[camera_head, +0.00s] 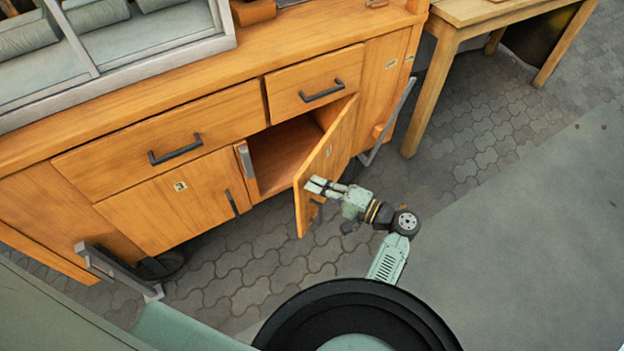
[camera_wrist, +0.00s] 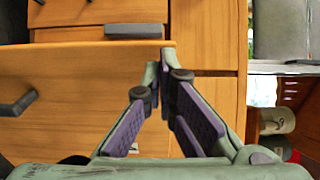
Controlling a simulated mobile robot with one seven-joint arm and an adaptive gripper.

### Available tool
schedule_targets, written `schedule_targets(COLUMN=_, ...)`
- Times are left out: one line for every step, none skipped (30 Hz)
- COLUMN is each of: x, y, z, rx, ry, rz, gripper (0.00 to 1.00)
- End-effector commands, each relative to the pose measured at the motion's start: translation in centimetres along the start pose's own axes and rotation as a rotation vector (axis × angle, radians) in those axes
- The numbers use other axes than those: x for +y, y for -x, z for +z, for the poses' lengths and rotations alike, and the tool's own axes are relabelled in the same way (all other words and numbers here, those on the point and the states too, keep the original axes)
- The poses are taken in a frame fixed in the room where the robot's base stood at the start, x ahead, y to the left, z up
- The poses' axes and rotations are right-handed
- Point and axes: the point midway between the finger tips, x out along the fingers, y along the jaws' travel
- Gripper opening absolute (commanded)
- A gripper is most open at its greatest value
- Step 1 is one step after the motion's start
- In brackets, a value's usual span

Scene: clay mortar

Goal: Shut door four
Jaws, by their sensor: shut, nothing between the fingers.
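Door four, as I take it, is the wooden cabinet door (camera_head: 331,158) that stands open, swung out from the front on its right side. Its small label is too small to read. The open compartment (camera_head: 281,155) shows to its left. My gripper (camera_head: 308,186) is shut and empty at the door's outer face, near the free edge. I cannot tell whether the tips touch the wood. The door's handle is partly hidden below the gripper. In the wrist view my shut fingers (camera_wrist: 164,68) point at a wooden panel (camera_wrist: 80,85), with a dark handle at the left.
A closed door (camera_head: 165,205) and two shut drawers, one wide (camera_head: 160,140) and one small (camera_head: 315,85), are on the cabinet front. A wooden table (camera_head: 480,20) stands at the upper right. Paved floor (camera_head: 480,230) at the right is clear.

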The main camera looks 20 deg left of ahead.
Motion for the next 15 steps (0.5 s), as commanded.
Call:
schedule_targets(x=-0.2, y=-0.6, z=0.1, rx=-0.003, ry=-0.001, rz=0.0, gripper=0.0)
schedule_targets(x=-0.1, y=-0.9, z=0.1, rx=-0.003, ry=-0.001, rz=0.0, gripper=0.0)
schedule_targets(x=-0.1, y=-1.2, z=0.0, rx=-0.002, ry=0.0, rz=0.0, gripper=0.0)
schedule_targets(x=-0.1, y=-1.3, z=0.0, rx=-0.002, ry=0.0, rz=0.001, gripper=0.0)
schedule_targets(x=0.0, y=-1.4, z=0.0, rx=-0.001, ry=0.0, rz=0.001, gripper=0.0)
schedule_targets(x=0.0, y=-1.6, z=0.0, rx=-0.001, ry=0.0, rz=0.001, gripper=0.0)
schedule_targets(x=0.0, y=-1.6, z=0.0, rx=-0.001, ry=0.001, rz=0.001, gripper=0.0)
schedule_targets(x=0.0, y=-1.6, z=0.0, rx=-0.001, ry=0.001, rz=0.001, gripper=0.0)
schedule_targets(x=0.0, y=-1.7, z=0.0, rx=-0.001, ry=0.001, rz=0.001, gripper=0.0)
schedule_targets(x=0.1, y=-1.7, z=0.0, rx=0.0, ry=0.001, rz=0.001, gripper=0.0)
schedule_targets(x=0.1, y=-1.7, z=0.0, rx=0.0, ry=0.001, rz=0.001, gripper=0.0)
schedule_targets(x=0.1, y=-1.6, z=0.0, rx=0.0, ry=0.001, rz=0.001, gripper=0.0)
schedule_targets(x=0.1, y=-1.6, z=0.0, rx=0.0, ry=0.001, rz=0.001, gripper=0.0)
schedule_targets(x=0.0, y=-1.6, z=0.0, rx=0.0, ry=0.001, rz=0.001, gripper=0.0)
schedule_targets(x=0.0, y=-1.6, z=0.0, rx=0.0, ry=0.001, rz=0.001, gripper=0.0)
